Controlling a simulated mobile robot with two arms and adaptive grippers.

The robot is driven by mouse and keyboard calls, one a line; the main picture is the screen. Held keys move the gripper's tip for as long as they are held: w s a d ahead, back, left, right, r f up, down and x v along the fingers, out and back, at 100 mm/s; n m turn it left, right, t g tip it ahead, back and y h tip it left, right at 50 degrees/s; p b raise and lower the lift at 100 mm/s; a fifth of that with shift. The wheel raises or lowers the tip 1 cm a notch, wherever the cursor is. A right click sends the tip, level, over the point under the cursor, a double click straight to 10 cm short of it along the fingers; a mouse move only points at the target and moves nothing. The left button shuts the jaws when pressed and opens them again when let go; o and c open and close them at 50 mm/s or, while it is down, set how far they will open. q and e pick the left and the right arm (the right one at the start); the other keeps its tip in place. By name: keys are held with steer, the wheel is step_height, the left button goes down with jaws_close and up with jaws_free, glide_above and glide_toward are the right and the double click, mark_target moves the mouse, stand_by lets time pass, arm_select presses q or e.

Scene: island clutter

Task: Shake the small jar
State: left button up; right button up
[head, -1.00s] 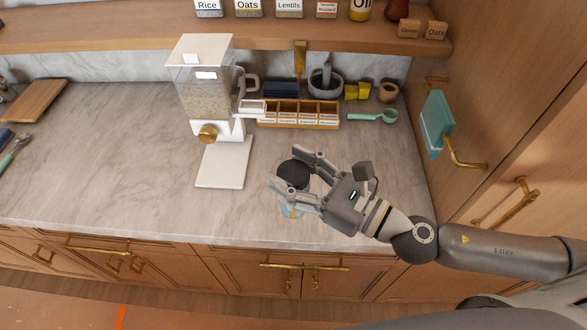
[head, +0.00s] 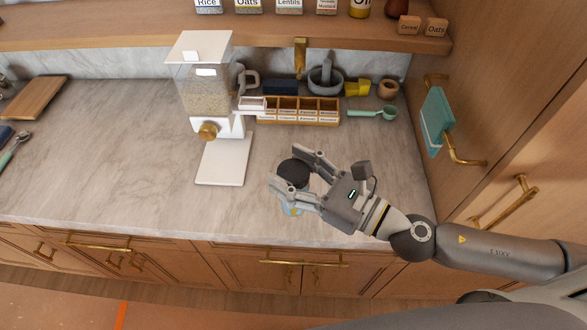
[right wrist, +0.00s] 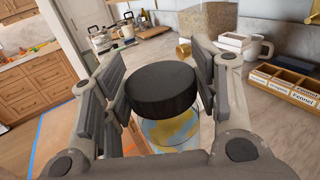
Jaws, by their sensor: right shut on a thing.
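The small jar has a round black lid (head: 294,171) and a clear body with blue and yellow on it (head: 291,209). My right gripper (head: 292,184) is shut on the jar, with a finger on each side, near the front edge of the counter. In the right wrist view the black lid (right wrist: 161,90) sits between the fingers, and the clear jar body (right wrist: 172,130) with a yellow and blue pattern shows below it. The jar looks upright. Whether its base touches the counter is hard to tell. My left gripper is not in view.
A white grain dispenser (head: 205,80) on a white base (head: 223,165) stands left of the gripper. Behind are a wooden spice rack (head: 300,118), a grey mortar (head: 326,85) and a green scoop (head: 375,112). A cabinet with a teal cloth (head: 436,120) bounds the right. The counter's left middle is clear.

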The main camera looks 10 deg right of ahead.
step_height(320, 180, up, 3)
steer(key=shift+f+p, duration=0.1)
steer(key=shift+p, duration=0.75)
step_height(320, 180, down, 10)
steer(key=b, duration=0.8)
steer(key=shift+r+b, duration=0.25)
steer(key=shift+b, duration=0.15)
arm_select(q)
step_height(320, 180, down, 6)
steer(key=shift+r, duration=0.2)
arm_select(e)
steer(key=shift+r, duration=0.15)
